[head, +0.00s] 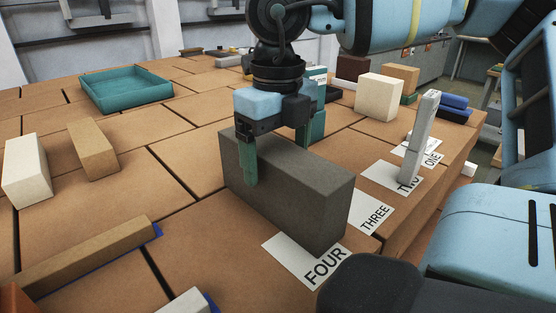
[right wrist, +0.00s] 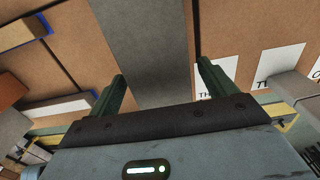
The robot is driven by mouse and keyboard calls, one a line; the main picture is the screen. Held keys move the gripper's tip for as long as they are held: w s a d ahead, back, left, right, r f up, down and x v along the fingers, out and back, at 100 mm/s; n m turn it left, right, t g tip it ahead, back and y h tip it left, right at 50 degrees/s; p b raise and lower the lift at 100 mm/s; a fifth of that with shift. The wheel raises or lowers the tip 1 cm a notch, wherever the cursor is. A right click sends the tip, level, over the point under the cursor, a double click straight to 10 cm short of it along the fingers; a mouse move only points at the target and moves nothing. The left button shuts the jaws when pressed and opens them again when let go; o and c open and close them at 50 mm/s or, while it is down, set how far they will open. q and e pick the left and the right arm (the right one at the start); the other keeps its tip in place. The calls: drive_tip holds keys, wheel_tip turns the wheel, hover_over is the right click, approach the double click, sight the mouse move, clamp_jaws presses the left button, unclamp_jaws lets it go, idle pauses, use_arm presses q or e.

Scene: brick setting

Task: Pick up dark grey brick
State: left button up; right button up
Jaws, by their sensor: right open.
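The dark grey brick (head: 290,200) stands on its long narrow side in the middle of the table in the head view. Its near end overlaps the card marked FOUR (head: 300,262). My right gripper (head: 282,153) is over its top, open, with one green finger on each side of it. In the right wrist view the brick (right wrist: 145,45) runs between the two spread fingers (right wrist: 164,80). Small gaps show there on both sides, so it is not clamped. My left gripper is not in view.
Cards marked THREE (head: 374,214) and TWO lie to the right; a light grey brick (head: 420,135) stands upright on TWO. A cream block (head: 379,95) stands behind. A teal tray (head: 125,90), two blocks and a long tan brick (head: 85,257) are at left.

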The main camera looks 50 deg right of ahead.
clamp_jaws()
drive_tip(key=shift+w+r, duration=0.1)
idle(0.3)
drive_tip(key=shift+r, duration=0.1)
